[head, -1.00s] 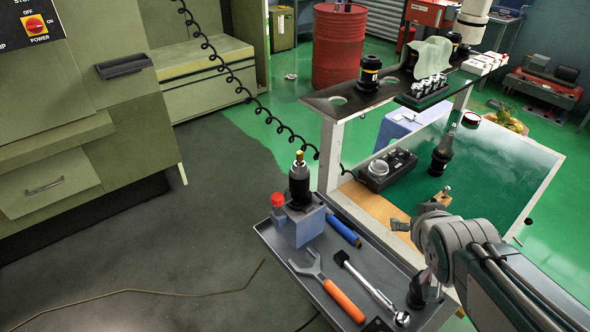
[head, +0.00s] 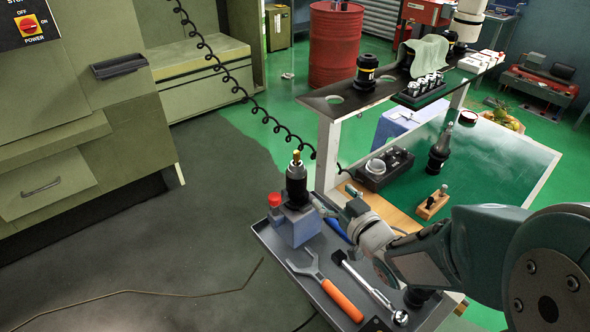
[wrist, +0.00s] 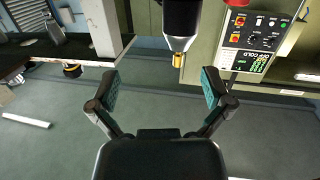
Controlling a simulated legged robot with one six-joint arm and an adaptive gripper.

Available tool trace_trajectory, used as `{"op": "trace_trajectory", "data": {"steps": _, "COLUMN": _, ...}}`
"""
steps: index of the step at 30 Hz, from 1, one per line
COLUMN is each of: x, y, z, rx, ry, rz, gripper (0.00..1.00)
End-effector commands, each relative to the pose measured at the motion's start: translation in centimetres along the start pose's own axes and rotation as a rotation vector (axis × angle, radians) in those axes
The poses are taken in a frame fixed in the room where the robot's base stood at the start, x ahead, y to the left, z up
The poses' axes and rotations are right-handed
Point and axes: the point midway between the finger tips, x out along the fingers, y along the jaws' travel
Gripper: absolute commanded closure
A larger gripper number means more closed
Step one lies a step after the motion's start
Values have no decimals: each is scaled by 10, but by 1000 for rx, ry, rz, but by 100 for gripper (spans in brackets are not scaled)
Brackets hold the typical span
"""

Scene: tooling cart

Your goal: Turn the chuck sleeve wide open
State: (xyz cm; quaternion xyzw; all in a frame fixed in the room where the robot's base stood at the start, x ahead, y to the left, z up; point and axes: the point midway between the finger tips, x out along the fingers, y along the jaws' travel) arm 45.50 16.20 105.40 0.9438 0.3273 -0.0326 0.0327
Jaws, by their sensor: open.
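The chuck (head: 297,183) stands upright in a grey-blue block holder on the grey tray, with a dark sleeve, a silver upper part and a brass tip. In the wrist view the chuck (wrist: 182,22) comes in from the top edge, brass tip pointing down the picture, and the rest of it is cut off. My gripper (head: 332,204) is just right of the chuck in the head view. In the wrist view my gripper (wrist: 160,88) is open, with its two padded fingers spread and nothing between them. The chuck lies beyond the fingertips and looks untouched.
The tray (head: 272,242) also holds a red-capped item (head: 275,200), an orange-handled wrench (head: 342,300), a ratchet (head: 370,285) and a blue tube, partly hidden by my arm. A coiled black cord (head: 240,90) hangs behind the chuck.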

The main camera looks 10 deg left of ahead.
Motion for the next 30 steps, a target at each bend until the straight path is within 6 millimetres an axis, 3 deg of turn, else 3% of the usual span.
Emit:
{"op": "trace_trajectory", "data": {"steps": 4, "x": 4, "y": -15, "z": 4, "rx": 29, "ry": 61, "rz": -72, "gripper": 0}}
{"op": "trace_trajectory", "data": {"steps": 11, "x": 13, "y": -22, "z": 3, "rx": 36, "ry": 83, "rz": -98, "gripper": 0}}
{"op": "trace_trajectory", "data": {"steps": 24, "x": 89, "y": -30, "z": -3, "rx": 35, "ry": 82, "rz": -98, "gripper": 0}}
{"op": "trace_trajectory", "data": {"steps": 30, "x": 109, "y": -30, "z": -5, "rx": 36, "ry": 83, "rz": -95, "gripper": 0}}
